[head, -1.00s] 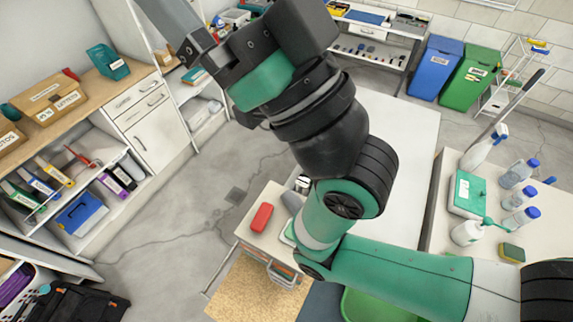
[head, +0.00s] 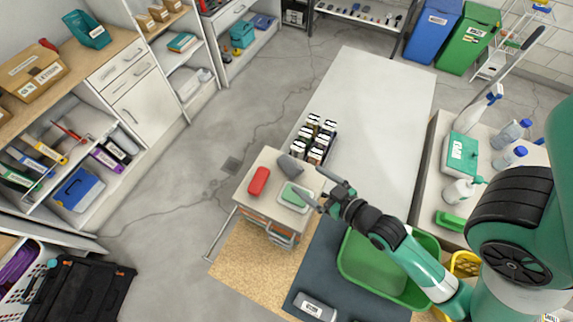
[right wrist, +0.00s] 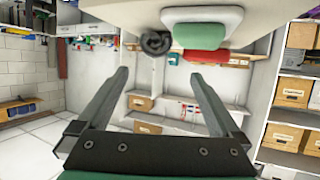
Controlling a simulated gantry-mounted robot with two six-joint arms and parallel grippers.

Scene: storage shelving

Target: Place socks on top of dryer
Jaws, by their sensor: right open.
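I cannot make out socks or a dryer for certain in these views. My right gripper (head: 322,192) is open and empty at the right edge of a small cart (head: 248,208), beside a white tray (head: 286,203) with a green block (head: 296,192) on it. In the right wrist view its two fingers (right wrist: 160,76) stand wide apart with nothing between them. The white tray (right wrist: 180,17) and green block (right wrist: 200,36) show at the top of that view, beyond the fingertips. My left gripper is not in view.
A red item (head: 259,181) and a grey item (head: 290,169) share the cart top. Several dark jars (head: 315,140) stand on the white table (head: 375,100) behind. A green tub (head: 375,270) sits below my right forearm. Bottles crowd the right-hand counter (head: 440,150).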

